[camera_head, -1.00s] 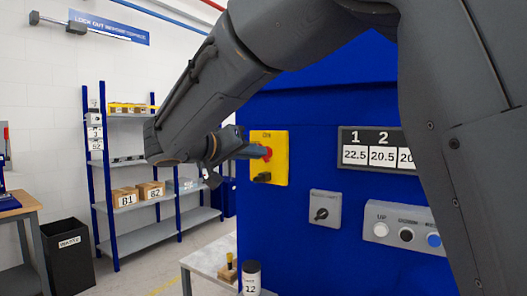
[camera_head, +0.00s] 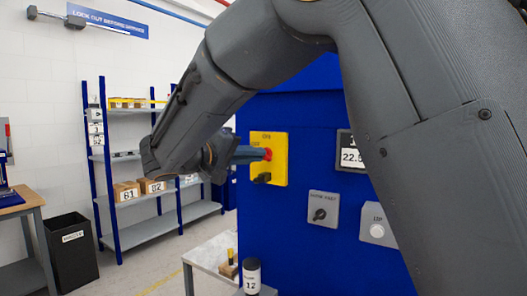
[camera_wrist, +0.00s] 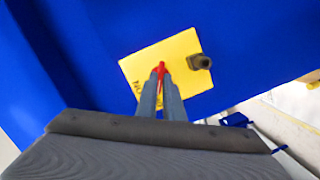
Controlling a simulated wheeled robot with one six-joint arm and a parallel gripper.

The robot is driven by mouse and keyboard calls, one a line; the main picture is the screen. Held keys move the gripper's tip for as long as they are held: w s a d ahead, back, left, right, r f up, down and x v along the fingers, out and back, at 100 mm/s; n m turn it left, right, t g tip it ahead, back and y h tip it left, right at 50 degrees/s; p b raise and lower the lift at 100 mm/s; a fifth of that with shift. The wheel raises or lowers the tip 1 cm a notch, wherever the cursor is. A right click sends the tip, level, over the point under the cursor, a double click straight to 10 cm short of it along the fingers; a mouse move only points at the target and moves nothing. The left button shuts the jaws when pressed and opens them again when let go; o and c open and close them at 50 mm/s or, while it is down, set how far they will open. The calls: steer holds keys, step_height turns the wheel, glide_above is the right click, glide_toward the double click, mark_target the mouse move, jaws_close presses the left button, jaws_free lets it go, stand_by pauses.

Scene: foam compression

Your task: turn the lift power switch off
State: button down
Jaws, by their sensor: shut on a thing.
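The lift power switch is a yellow plate (camera_head: 280,165) on the blue machine front, with a red handle (camera_head: 268,154) in its middle. A dark knob-like part (camera_head: 262,178) sticks out near its lower edge. My gripper (camera_head: 263,154) reaches in from the left with its fingers at the red handle. In the wrist view, my gripper (camera_wrist: 160,78) has its two fingers closed on the red handle (camera_wrist: 161,68) in front of the yellow plate (camera_wrist: 184,48). The dark part (camera_wrist: 200,61) shows to the right there. The fingers hide much of the handle, and its exact angle is hard to tell.
A grey box with a black knob (camera_head: 323,209) sits lower right of the switch. A button panel (camera_head: 377,226) and a number display (camera_head: 349,155) are partly hidden by my arm. Shelves (camera_head: 160,227) stand behind.

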steer(key=shift+f, duration=0.1)
stand_by(0.3)
steer(key=shift+f+n+h+p, duration=0.1)
steer(key=shift+n+h+p, duration=0.25)
steer(key=shift+n+p, duration=0.9)
steer(key=shift+f+n+h+p, duration=0.1)
steer(key=shift+n+h+p, duration=0.4)
steer(key=shift+n, duration=1.25)
steer(key=c, duration=1.1)
jaws_free()
steer(key=shift+t+y, duration=0.25)
steer(key=shift+t, duration=0.05)
steer(key=shift+r, duration=0.1)
steer(key=shift+s+a, duration=0.1)
steer(key=shift+a, duration=0.05)
steer(key=v, duration=0.4)
steer(key=s+d+v, duration=0.1)
steer(key=v, duration=0.1)
steer(key=shift+s+a+b, duration=0.2)
steer(key=shift+a+b, duration=0.1)
steer(key=shift+b, duration=0.05)
